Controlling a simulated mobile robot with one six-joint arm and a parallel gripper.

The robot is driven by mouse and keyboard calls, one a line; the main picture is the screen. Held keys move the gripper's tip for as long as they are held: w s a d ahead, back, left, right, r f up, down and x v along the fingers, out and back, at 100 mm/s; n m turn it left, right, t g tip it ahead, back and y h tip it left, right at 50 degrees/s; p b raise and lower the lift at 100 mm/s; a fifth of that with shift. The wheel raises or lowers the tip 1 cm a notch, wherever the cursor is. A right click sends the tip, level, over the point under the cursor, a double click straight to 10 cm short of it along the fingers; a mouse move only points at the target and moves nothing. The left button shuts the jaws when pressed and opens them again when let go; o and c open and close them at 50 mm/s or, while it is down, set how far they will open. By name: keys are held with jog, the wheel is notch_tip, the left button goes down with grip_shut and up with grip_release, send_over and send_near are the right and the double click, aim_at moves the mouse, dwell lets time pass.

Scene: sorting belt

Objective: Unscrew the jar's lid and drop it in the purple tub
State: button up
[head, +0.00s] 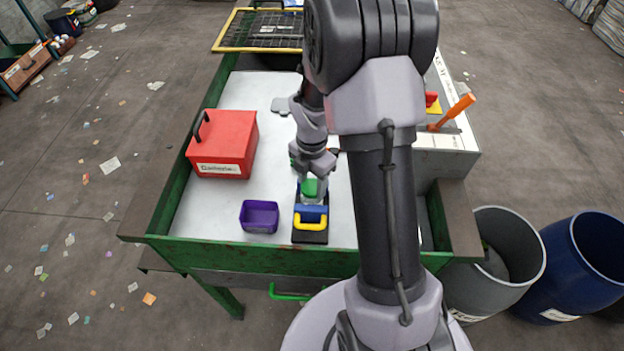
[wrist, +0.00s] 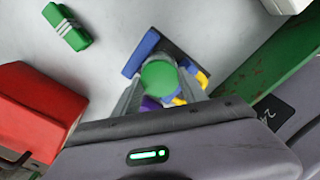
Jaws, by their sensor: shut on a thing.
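The jar's green lid (wrist: 160,78) sits between the two fingers of my gripper (wrist: 161,88) in the wrist view. My gripper is shut on it. In the head view the lid (head: 310,187) shows just below my gripper (head: 314,177). The jar is mostly hidden under the lid and fingers. It stands at a holder with a blue jaw (head: 312,213) and a yellow handle (head: 311,224) on a dark base. The purple tub (head: 259,229) stands on the table just left of the holder. Only a sliver of purple (wrist: 150,103) shows in the wrist view.
A red box (head: 222,145) with a black handle stands back left on the pale tabletop (head: 245,95). A green block with white stripes (wrist: 67,27) lies near the holder. A green rim (head: 225,252) edges the table. Bins (head: 512,235) stand right.

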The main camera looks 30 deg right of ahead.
jog(key=shift+s+n, duration=0.1)
jog(key=shift+n, duration=0.4)
jog(key=shift+n+p, duration=0.3)
jog(key=shift+p, duration=0.1)
jog(key=shift+n+p, duration=1.15)
jog(key=shift+n, duration=0.85)
jog(key=o, duration=1.4)
jog(key=shift+c, duration=0.2)
